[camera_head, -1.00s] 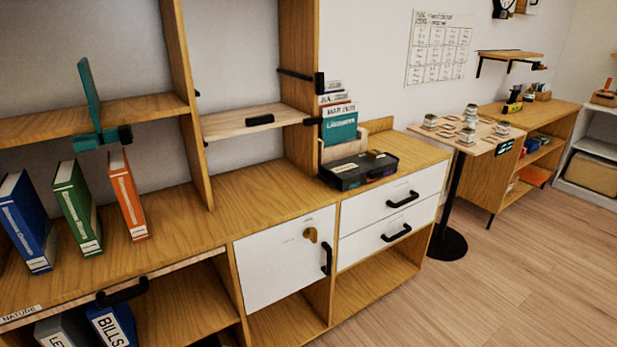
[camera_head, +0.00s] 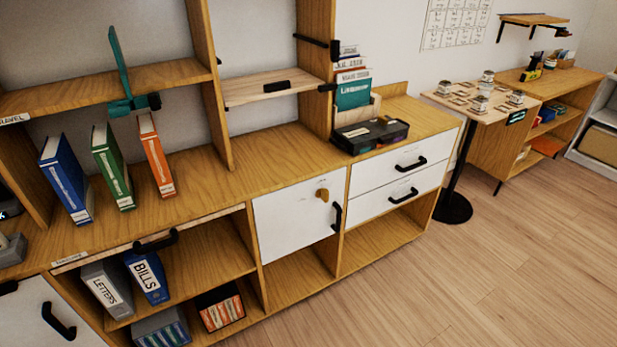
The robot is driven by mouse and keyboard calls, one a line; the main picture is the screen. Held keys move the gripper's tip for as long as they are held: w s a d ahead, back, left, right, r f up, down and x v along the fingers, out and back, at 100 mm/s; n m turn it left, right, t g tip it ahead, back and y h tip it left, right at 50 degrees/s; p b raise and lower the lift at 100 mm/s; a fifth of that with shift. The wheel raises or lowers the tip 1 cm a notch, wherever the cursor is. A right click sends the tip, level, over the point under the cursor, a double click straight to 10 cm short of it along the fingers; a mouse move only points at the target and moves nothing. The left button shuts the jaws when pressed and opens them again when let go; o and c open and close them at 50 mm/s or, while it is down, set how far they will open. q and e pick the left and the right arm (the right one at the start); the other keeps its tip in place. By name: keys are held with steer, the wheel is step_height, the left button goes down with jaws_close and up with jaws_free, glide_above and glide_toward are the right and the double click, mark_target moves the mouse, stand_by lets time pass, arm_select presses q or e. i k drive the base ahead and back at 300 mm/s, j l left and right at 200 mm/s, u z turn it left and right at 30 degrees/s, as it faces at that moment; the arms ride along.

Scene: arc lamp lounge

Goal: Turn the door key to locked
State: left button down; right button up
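A brass-coloured key (camera_head: 322,195) sits near the upper right of a white cabinet door (camera_head: 290,228) in the middle of the wooden unit. It is small in the picture, and I cannot tell its exact turn. A black handle (camera_head: 337,217) is on the right edge of that door, which looks closed. Neither of my grippers shows in the head view.
Two white drawers (camera_head: 395,187) with black handles are right of the door. A black box (camera_head: 370,135) stands above them. Blue, green and orange books (camera_head: 157,163) stand on the left counter. A round-based table (camera_head: 452,208) stands further right. The front floor (camera_head: 430,290) is clear.

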mark_target(325, 193)
steer(key=i+u, duration=0.2)
steer(key=u, duration=0.25)
steer(key=i+u, duration=0.2)
steer(key=u, duration=0.3)
